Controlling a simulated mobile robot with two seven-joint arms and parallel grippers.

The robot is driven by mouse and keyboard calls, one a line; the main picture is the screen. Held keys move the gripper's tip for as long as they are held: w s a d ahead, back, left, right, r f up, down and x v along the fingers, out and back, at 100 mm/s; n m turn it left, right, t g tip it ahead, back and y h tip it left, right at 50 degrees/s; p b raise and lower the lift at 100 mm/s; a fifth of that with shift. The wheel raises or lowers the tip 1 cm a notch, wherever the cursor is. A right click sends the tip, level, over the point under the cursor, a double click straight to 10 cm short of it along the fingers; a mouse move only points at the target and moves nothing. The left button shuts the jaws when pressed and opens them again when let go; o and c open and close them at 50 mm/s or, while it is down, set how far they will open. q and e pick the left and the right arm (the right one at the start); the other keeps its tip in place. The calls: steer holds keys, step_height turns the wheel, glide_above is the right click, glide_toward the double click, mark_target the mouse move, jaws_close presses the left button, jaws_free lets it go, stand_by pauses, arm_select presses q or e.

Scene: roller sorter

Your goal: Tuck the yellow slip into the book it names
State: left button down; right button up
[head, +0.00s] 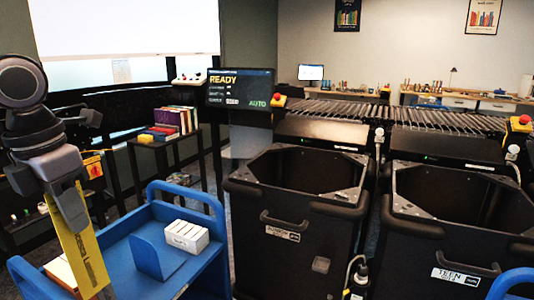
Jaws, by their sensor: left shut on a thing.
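My left gripper (65,190) is in the left of the head view, pointing down. It is shut on the upper end of the yellow slip (82,255), a long strip that hangs slightly tilted with dark print too small to read. The slip hangs in front of the left part of a blue cart (205,194). A pale object with an orange edge, perhaps a book (62,272), shows partly behind the slip; I cannot tell if they touch. Several books (175,118) stand and lie on a black stand farther back. Their titles are not readable. My right gripper is out of view.
A white block-like item (186,236) sits in the cart beside a blue divider (158,252). Two black bins (290,240) (460,250), the right one labelled TEEN, stand right of the cart. A screen (240,88) reads READY. A roller conveyor (400,115) runs behind.

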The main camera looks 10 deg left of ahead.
arm_select(q)
steer(key=s+a+f+m, duration=0.3)
steer(key=a, duration=0.7)
step_height(320, 180, down, 9)
steer(key=s+a+m, duration=0.1)
steer(key=s+m, duration=0.1)
steer(key=m, duration=0.4)
steer(key=w+d+f+m+g, duration=0.1)
steer(key=w+d+f+m, duration=0.1)
steer(key=d+m, duration=0.6)
steer(key=w+d+f+m+g, duration=0.1)
steer(key=w+d+f+m, duration=0.1)
steer(key=d+m, duration=0.6)
steer(key=w+d+f+m, duration=0.2)
steer(key=d+f+m, duration=0.2)
steer(key=d+m, duration=0.3)
steer(key=shift+w+d+m+g, duration=0.3)
steer(key=shift+d+m+g, duration=0.1)
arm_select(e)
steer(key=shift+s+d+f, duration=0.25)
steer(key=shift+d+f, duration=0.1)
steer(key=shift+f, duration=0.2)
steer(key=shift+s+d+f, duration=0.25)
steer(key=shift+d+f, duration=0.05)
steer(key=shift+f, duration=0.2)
arm_select(q)
steer(key=shift+s+f, duration=0.1)
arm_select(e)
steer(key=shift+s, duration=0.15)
